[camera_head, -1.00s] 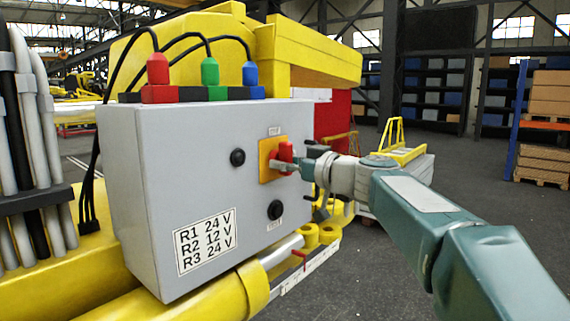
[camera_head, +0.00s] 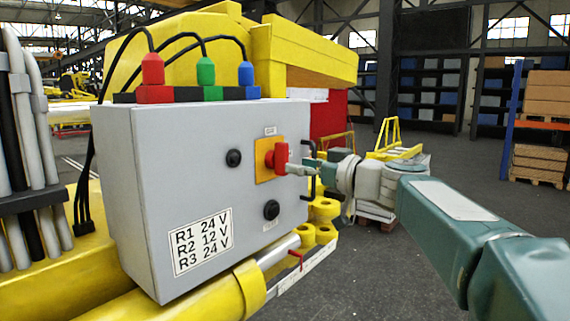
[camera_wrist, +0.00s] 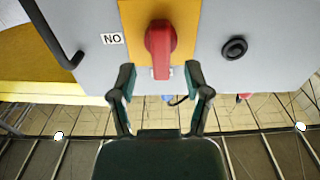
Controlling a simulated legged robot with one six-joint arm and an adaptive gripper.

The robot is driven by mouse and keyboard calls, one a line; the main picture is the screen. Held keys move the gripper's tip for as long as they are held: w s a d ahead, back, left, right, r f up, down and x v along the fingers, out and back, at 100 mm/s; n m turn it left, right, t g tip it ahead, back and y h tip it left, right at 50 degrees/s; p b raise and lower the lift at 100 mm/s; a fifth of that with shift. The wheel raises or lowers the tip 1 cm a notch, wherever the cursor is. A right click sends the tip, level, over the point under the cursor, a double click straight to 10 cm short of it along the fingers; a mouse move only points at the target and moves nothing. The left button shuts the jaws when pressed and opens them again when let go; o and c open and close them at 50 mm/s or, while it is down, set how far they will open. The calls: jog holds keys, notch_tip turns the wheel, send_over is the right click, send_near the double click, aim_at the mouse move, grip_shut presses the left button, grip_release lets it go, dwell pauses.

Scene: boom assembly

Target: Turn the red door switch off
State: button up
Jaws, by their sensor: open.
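The red door switch (camera_head: 279,157) sits on a yellow plate (camera_head: 265,168) on the door of a grey box (camera_head: 160,180). In the wrist view the red handle (camera_wrist: 160,45) stands lengthwise up the picture, over its yellow plate (camera_wrist: 185,20). My gripper (camera_head: 303,170) is in front of the switch, at its right in the head view. The handle is not clasped.
A black handle (camera_head: 309,168) is at the door's right edge. Red, green and blue cable plugs (camera_head: 208,72) stand on top of the box. Yellow boom parts (camera_head: 190,300) lie below.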

jog(key=v, duration=0.7)
jog(key=s+d+f+m+g+h, duration=0.2)
jog(key=s+f+m+h, duration=0.3)
jog(key=s+f, duration=0.8)
jog(key=s+d+f+m+g+h, duration=0.3)
jog(key=s+d+f+m+h, duration=0.2)
jog(key=s+f+h, duration=0.4)
jog(key=s+f, duration=0.4)
jog(key=f, duration=0.3)
jog(key=shift+s+d+f+m, duration=0.15)
jog(key=shift+s+d+m, duration=0.1)
jog(key=shift+m, duration=0.05)
